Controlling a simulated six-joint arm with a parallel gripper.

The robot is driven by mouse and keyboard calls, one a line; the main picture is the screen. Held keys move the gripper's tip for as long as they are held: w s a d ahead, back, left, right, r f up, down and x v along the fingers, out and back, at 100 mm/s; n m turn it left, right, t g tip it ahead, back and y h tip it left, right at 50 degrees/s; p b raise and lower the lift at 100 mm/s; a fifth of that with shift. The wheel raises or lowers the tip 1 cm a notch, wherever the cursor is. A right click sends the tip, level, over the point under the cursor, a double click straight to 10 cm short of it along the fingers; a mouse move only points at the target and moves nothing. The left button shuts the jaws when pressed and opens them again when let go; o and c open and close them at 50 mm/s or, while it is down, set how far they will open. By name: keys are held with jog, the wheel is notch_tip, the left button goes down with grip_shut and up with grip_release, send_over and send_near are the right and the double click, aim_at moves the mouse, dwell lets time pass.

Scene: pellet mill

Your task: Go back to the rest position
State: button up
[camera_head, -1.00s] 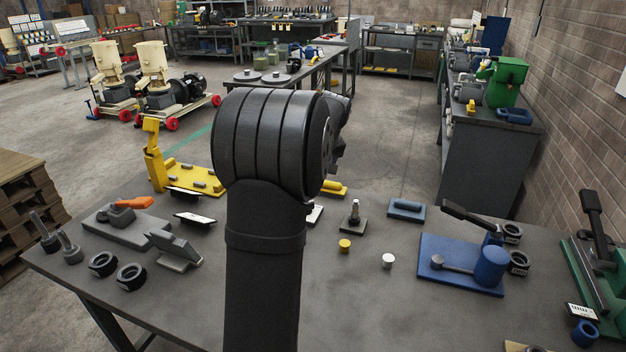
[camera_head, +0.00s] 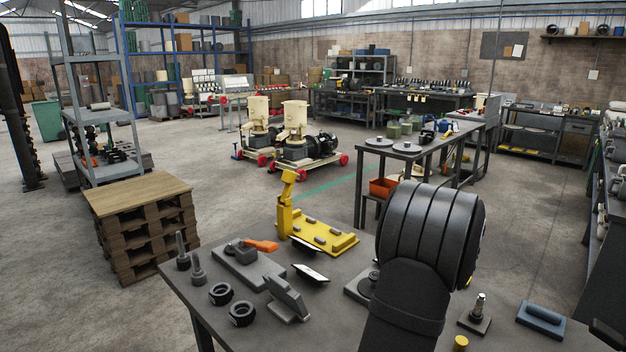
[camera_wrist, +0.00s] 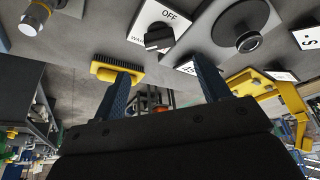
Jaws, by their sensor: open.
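My gripper (camera_wrist: 163,80) shows in the wrist view with its two blue-grey fingers spread apart and nothing between them. It is above the grey workbench (camera_head: 240,325), and the wrist picture shows the bench top upside down. Beyond the fingers are a plate marked OFF with a black rotary knob (camera_wrist: 158,38), a yellow-backed brush (camera_wrist: 117,72) and a dark round disc (camera_wrist: 240,28). In the head view my arm stands upright at the right front, and its dark rounded joint hides the gripper.
A yellow fixture (camera_head: 318,236), a grey block with an orange handle (camera_head: 247,262), black rings (camera_head: 241,313), a post on a base (camera_head: 477,316) and a blue block (camera_head: 541,319) stand on the bench. Wooden pallets (camera_head: 140,225) are stacked at left.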

jog(key=x, duration=0.9)
jog(key=shift+w+f, duration=0.15)
jog(key=shift+f, duration=0.15)
